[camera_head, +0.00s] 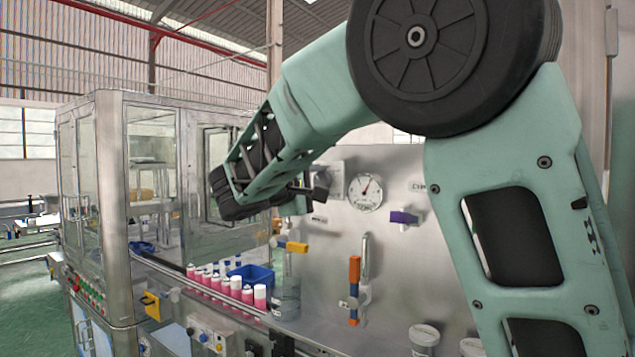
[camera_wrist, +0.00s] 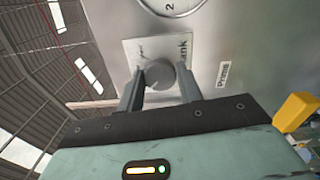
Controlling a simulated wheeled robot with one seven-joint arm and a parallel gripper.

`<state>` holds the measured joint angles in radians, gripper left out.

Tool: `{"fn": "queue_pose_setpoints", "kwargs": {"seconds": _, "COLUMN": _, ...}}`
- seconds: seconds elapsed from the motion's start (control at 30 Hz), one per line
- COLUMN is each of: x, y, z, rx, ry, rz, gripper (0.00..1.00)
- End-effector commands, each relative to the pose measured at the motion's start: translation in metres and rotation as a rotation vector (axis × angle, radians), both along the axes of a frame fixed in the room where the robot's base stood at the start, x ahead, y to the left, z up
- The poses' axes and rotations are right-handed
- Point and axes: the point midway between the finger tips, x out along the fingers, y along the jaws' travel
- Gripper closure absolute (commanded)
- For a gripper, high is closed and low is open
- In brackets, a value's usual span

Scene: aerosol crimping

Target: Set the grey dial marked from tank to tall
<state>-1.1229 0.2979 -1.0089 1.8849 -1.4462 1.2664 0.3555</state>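The grey dial (camera_wrist: 160,78) is a round knob on a white plate (camera_wrist: 135,52) on the steel panel. In the wrist view, the word ending in "ank" stands on the plate to the right of the knob. A faint mark shows to its upper left, too small to read. My gripper (camera_wrist: 160,74) has one finger on each side of the knob, with the tips at its edges. I cannot tell whether they press on it. In the head view my gripper (camera_head: 312,190) is at the panel, and the dial is mostly hidden behind it.
A round gauge (camera_head: 365,192) is right of the dial. A purple-handled valve (camera_head: 404,217), an orange-handled lever (camera_head: 354,272) and a yellow-handled valve (camera_head: 292,247) are on or near the panel. Several pink-and-white cans (camera_head: 248,294) and a blue bin (camera_head: 254,273) stand below left.

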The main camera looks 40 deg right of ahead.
Motion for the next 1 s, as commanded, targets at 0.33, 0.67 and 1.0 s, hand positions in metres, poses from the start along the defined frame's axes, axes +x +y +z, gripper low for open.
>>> {"fn": "queue_pose_setpoints", "kwargs": {"seconds": 0.33, "x": 0.000, "y": 0.001, "z": 0.000, "rx": 0.000, "ry": -0.001, "rz": 0.001, "gripper": 0.45}}
{"fn": "queue_pose_setpoints", "kwargs": {"seconds": 0.67, "x": -0.014, "y": 0.042, "z": -0.004, "rx": 0.003, "ry": -0.003, "rz": 0.007, "gripper": 0.45}}
{"fn": "queue_pose_setpoints", "kwargs": {"seconds": 1.0, "x": -0.042, "y": 0.117, "z": -0.004, "rx": 0.002, "ry": -0.002, "rz": 0.004, "gripper": 0.45}}
